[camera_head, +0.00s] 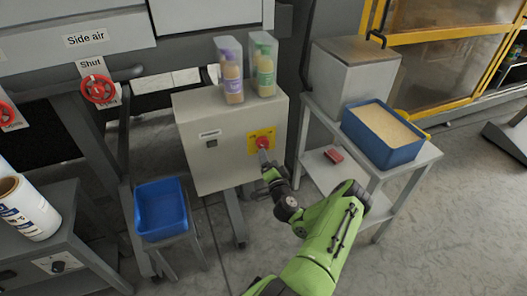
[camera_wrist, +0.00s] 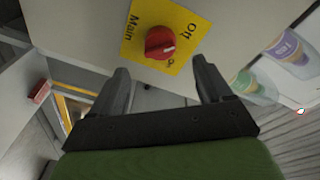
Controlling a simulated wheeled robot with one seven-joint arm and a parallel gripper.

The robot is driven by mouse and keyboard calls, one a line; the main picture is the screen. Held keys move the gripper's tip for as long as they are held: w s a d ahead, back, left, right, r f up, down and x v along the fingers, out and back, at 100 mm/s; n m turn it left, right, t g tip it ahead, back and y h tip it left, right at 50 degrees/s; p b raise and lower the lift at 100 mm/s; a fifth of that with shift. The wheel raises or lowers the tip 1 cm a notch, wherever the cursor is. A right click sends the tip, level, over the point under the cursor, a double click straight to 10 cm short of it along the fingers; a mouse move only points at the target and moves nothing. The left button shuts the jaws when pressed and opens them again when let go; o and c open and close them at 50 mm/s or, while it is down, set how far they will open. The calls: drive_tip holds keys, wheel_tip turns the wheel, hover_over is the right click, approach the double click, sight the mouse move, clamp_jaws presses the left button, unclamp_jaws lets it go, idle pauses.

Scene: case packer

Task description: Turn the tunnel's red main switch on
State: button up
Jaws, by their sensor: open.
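The red main switch (camera_head: 262,143) is a round knob on a yellow plate (camera_head: 252,136) on the front of a light grey control box (camera_head: 200,160). In the wrist view the red switch (camera_wrist: 160,43) sits on the yellow plate (camera_wrist: 182,20), which reads "Main", "Off" and "On". A pale mark shows on the knob's face. My gripper (camera_wrist: 162,82) is open and empty, its two fingers pointing at the plate, one to each side below the knob, apart from it. In the head view my gripper (camera_head: 266,165) is just in front of the switch, and its fingertips are hard to make out.
Two bottles in clear sleeves (camera_head: 232,80) stand on the control box. A blue bin (camera_head: 160,208) sits on a low stand at left. A blue tray of granules (camera_head: 372,150) stands on a grey table at right, with a red object (camera_head: 333,156) on its lower shelf.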

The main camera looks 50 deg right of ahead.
sight(265, 147)
drive_tip(key=b+x, duration=0.1)
drive_tip(key=x, duration=0.6)
drive_tip(key=shift+w+d, duration=0.15)
drive_tip(key=shift+w, duration=0.05)
drive_tip(key=c, duration=1)
